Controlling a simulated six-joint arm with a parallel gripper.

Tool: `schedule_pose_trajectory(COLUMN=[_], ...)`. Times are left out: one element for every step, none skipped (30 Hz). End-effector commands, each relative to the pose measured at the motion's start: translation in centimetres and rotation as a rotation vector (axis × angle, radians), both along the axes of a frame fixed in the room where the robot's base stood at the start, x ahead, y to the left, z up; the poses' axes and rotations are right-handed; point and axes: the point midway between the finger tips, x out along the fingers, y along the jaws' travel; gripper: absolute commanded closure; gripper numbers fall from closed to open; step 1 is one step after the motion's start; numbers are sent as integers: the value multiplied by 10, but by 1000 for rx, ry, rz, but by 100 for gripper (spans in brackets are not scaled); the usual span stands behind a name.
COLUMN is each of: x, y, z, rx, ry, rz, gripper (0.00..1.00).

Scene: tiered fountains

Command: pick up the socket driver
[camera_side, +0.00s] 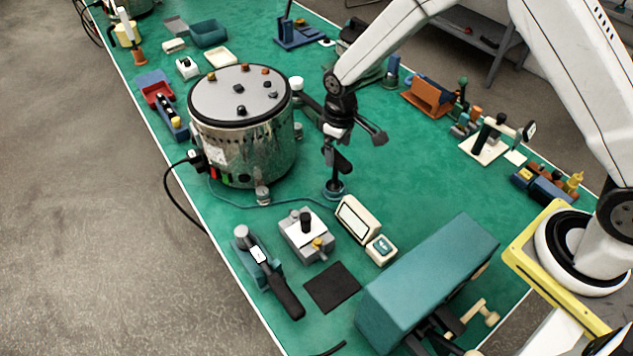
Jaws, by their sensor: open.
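My gripper (347,148) is open above the green bench, to the right of the steel drum. Directly below it, a dark upright tool (335,178) stands in a round teal base. This may be the socket driver, but it is small and its top is partly hidden by the dark gripper parts. I cannot tell whether a finger touches it. A teal and grey tool with a black handle (285,297) lies at the front left of the bench, apart from my gripper.
The steel drum (245,150) stands close on the left. A white display box (357,220) and a grey device (306,238) are in front, with a large teal box (430,280) at front right.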

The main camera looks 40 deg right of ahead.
Motion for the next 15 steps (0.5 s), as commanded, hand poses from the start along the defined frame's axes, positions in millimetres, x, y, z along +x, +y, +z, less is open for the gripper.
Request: schedule_pose_trajectory(x=[0,0,0,0,0,0,0,0,1,1,1,1,1,1,1], y=[0,0,0,0,0,0,0,0,0,0,0,0,0,1,1], z=[-1,-1,-1,-1,-1,-2,-3,-4,-6,-8,-10,-14,-17,-20,-24], rx=[0,0,0,0,0,0,0,0,0,0,0,0,0,0,0], ry=[-1,-1,-1,-1,-1,-1,-1,-1,-1,-1,-1,0,0,0,1], rz=[0,0,0,0,0,0,0,0,0,0,0,0,0,0,0], gripper=[3,3,3,3,3,3,3,3,3,3,3,3,3,3,3])
